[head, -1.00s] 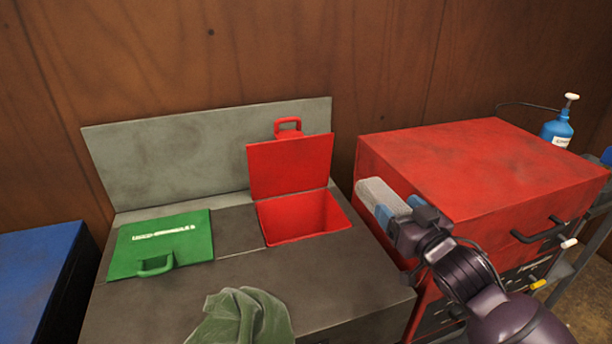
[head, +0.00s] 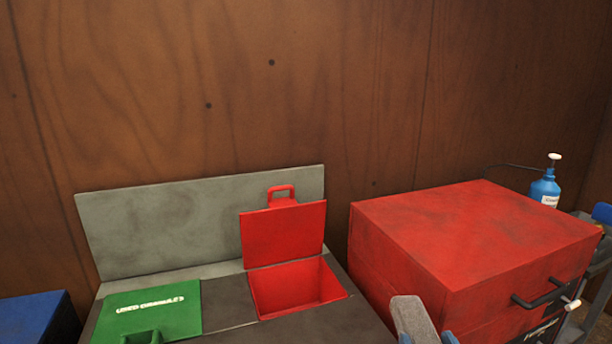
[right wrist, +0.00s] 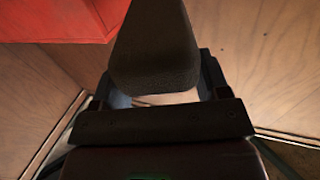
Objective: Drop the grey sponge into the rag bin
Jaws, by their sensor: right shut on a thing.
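The grey sponge (head: 412,318) is held upright at the bottom edge of the head view, just right of the open red bin. My right gripper (head: 428,339) is shut on it; only its blue fingertips show there. In the right wrist view the sponge (right wrist: 155,50) looks dark and sticks out from between the fingers of my right gripper (right wrist: 155,98). The red bin (head: 298,290), which I take for the rag bin, is set in a grey bench. Its red lid (head: 283,235) stands up and its inside looks empty. My left gripper is not in view.
A shut green lid (head: 148,310) with white lettering lies left of the red bin. A grey back panel (head: 160,232) rises behind it. A red cabinet (head: 470,240) stands right, with a blue bottle (head: 544,188) beyond. A blue box (head: 35,322) is at far left.

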